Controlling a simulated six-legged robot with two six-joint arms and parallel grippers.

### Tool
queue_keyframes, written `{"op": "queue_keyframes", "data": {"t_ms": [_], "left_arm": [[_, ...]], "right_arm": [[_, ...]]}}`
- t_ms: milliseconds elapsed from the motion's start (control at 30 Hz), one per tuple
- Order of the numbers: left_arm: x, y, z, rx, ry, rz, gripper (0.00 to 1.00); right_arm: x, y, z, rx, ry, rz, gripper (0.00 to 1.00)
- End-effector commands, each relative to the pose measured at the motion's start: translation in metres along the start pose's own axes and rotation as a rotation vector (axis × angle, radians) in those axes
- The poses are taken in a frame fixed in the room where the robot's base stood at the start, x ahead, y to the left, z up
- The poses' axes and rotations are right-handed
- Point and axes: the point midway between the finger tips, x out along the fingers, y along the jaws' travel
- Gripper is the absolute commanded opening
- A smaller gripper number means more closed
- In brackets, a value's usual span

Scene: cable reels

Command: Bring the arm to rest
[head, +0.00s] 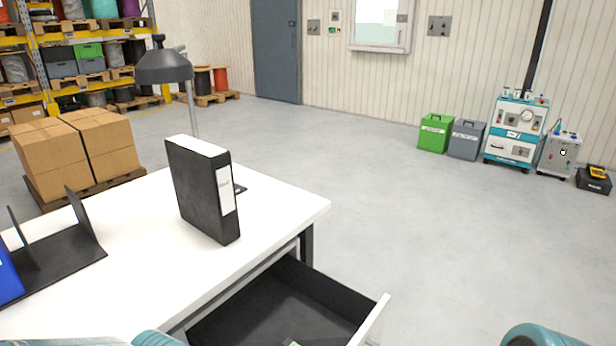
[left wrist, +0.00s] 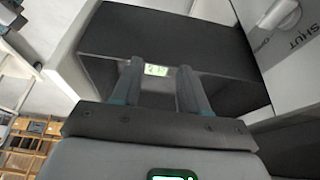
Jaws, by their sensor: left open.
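My left gripper (left wrist: 159,67) shows in the left wrist view with its two fingers apart. Nothing is held between the fingers. A small pale panel with green marks (left wrist: 157,71) shows beyond the gap; I cannot tell how far off it is. Dark box-like walls (left wrist: 160,35) stand around it, and I cannot tell for sure that they are the drawer's. In the head view, only teal parts of my arms show at the bottom edge. Neither gripper shows there, and my right gripper is in no view.
A white desk (head: 285,205) bears an upright black binder (head: 205,190), a grey lamp (head: 163,67) and a dark rack (head: 60,255) at left. Its dark drawer (head: 290,310) stands open at the front. A white part marked SHUT (left wrist: 280,20) is close at right.

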Motion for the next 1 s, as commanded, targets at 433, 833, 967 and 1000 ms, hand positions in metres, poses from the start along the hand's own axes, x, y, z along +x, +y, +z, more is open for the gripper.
{"op": "queue_keyframes", "data": {"t_ms": [433,833,967,1000], "left_arm": [[0.082,0.034,0.044,-0.269,-0.055,0.126,0.44],[0.161,0.095,0.14,-0.717,-0.186,0.196,0.44],[0.177,0.119,0.182,-0.885,-0.253,0.182,0.44],[0.16,0.118,0.174,-0.894,-0.246,0.175,0.44]], "right_arm": [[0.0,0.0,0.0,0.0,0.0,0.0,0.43],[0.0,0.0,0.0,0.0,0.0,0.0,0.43],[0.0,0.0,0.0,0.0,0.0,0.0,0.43],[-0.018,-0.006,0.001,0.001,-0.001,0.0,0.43]]}}
